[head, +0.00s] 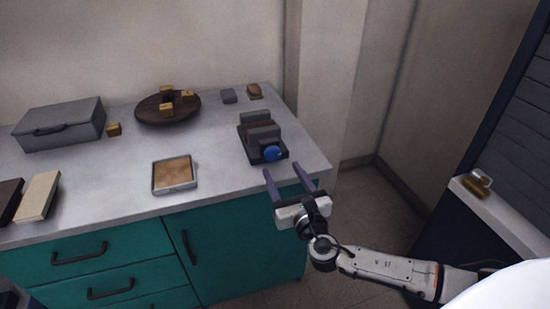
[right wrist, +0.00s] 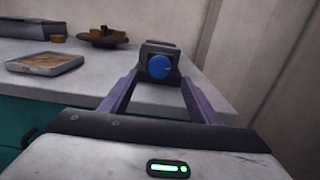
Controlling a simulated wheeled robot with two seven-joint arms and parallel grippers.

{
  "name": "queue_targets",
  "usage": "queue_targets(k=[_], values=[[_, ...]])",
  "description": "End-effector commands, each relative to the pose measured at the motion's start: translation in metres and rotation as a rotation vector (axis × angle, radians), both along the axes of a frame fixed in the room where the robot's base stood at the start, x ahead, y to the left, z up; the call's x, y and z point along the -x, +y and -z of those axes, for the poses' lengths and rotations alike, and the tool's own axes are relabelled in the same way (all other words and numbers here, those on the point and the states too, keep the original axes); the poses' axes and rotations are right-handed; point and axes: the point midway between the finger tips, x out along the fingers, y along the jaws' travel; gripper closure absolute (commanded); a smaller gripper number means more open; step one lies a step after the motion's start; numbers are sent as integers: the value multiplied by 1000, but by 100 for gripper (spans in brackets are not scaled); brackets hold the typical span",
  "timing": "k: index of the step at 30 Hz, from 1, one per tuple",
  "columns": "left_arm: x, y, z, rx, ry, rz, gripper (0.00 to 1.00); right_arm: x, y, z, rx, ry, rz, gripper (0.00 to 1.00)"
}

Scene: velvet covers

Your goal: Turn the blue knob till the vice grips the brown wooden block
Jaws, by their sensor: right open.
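The dark vice (head: 247,131) with grey jaws stands near the right end of the counter. Its round blue knob (head: 272,153) faces my side; it also shows in the right wrist view (right wrist: 159,67), between my fingertips in the picture. My right gripper (head: 281,168) is open and empty, its two purple fingers pointing at the knob from the front, seemingly short of it. I cannot make out a wooden block between the jaws. A small brown block (head: 254,90) lies at the back right of the counter, behind the vice. My left gripper is not in view.
The grey counter (head: 225,180) has teal drawers below. On it are a tray (head: 174,187), a round dark board (head: 150,113) with several wooden pieces, a grey box (head: 60,135) and a small grey block (head: 228,96). Walls stand behind and right.

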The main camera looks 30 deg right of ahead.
Motion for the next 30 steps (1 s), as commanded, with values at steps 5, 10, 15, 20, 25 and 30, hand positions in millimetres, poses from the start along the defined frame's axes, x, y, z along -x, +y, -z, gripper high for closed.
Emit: queue_targets(k=[5, 10, 15, 20, 25, 30], values=[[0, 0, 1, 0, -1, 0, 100, -35, -7, 0, -4, -1, 2, 44], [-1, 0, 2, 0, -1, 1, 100, -58, -11, 1, -5, 1, 0, 44], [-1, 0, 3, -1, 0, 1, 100, -68, -13, 1, -6, 2, 0, 44], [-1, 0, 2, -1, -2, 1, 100, -69, -13, 1, -8, 3, -1, 44], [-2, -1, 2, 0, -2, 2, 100, -69, -13, 1, -8, 3, -1, 54], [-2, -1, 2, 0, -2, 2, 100, -69, -13, 1, -8, 3, -1, 83]])
